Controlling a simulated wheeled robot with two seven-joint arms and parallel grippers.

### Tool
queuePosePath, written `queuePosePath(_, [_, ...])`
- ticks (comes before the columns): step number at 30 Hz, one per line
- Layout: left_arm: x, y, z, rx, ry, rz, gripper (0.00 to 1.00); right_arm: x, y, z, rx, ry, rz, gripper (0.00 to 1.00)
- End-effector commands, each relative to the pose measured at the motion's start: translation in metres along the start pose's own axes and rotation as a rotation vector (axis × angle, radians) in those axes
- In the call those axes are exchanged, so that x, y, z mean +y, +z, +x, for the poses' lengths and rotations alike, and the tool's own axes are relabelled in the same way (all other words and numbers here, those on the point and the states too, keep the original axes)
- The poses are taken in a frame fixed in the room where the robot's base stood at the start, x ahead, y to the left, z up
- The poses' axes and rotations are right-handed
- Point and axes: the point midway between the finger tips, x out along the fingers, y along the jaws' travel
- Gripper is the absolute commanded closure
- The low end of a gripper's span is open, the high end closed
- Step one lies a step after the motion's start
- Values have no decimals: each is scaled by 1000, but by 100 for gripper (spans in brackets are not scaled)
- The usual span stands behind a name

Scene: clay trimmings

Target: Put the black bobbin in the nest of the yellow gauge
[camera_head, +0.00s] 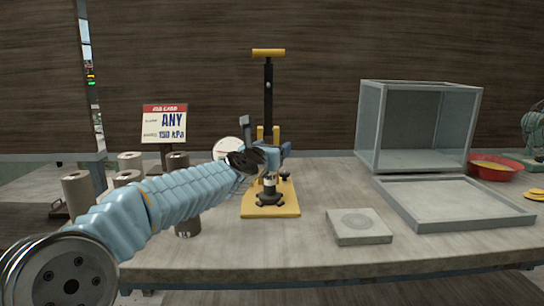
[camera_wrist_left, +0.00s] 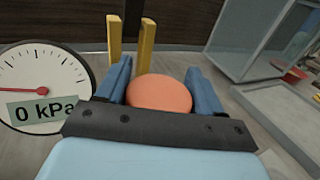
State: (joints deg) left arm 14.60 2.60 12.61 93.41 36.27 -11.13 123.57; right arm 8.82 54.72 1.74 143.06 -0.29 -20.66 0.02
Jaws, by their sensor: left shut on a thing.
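The yellow gauge (camera_head: 285,209) stands upright on the table, with a tall black post and a yellow handle on top. Its black nest (camera_head: 269,199) sits on the yellow base. My left gripper (camera_head: 270,158) is above the nest, in front of the post. My right gripper is not in view.
The white dial (camera_wrist_left: 40,85) reads 0 kPa. A job card (camera_head: 164,124) says ANY and 150 kPa. Several grey-brown cylinders (camera_head: 77,192) stand at left. A square pad (camera_head: 358,227), a shallow tray (camera_head: 452,204), a clear-sided box (camera_head: 420,125) and a red bowl (camera_head: 495,166) are at right.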

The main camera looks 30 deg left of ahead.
Motion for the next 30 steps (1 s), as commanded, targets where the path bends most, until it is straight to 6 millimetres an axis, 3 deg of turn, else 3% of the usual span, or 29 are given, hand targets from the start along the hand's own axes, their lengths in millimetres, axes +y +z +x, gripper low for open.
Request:
queuePosePath(12, [0, -8, 0, -3, 0, 0, 91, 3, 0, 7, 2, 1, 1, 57])
queuePosePath(13, [0, -7, 0, -2, 0, 0, 30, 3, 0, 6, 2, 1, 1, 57])
queuePosePath(17, [0, -6, 0, -2, 0, 0, 10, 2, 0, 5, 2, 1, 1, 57])
queuePosePath(28, [0, -2, -1, -2, 0, 0, 8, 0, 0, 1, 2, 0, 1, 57])
queuePosePath(30, [0, -6, -10, -4, 1, 1, 8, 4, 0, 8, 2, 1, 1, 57])
